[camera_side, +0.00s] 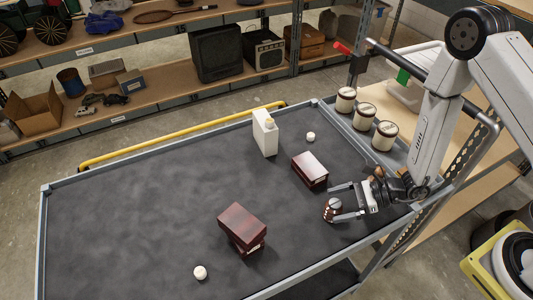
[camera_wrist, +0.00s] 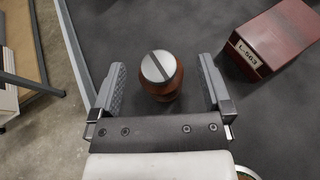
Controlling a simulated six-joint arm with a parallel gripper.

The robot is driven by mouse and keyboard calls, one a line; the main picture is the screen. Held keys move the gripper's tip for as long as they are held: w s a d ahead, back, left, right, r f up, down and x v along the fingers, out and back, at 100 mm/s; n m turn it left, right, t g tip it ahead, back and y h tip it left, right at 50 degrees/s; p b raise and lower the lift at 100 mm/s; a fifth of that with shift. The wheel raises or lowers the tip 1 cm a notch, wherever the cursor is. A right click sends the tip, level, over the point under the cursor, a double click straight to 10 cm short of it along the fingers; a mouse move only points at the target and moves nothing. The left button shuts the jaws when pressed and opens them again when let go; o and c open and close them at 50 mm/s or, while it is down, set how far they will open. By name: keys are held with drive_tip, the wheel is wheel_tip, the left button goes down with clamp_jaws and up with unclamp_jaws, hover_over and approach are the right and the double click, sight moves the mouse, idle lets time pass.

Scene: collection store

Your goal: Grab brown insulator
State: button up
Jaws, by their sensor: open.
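The brown insulator (camera_wrist: 162,84) stands between my open fingers in the wrist view, with a pale slotted disc on its top. Dark gaps show between it and both fingers. In the side view the insulator (camera_side: 329,211) is at the tips of my gripper (camera_side: 346,202), near the front right edge of the cart. In the wrist view my gripper (camera_wrist: 165,92) is open, one finger to each side of the insulator. Part of the insulator is hidden by a finger in the side view.
The labelled box (camera_wrist: 272,42) lies right of my fingers. Several jars (camera_side: 364,116) stand beyond.

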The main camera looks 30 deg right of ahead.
sight(329, 203)
drive_tip(key=shift+x, duration=1.45)
clamp_jaws()
drive_tip(key=shift+r, duration=0.1)
drive_tip(key=shift+r, duration=0.1)
drive_tip(key=shift+r, duration=4.9)
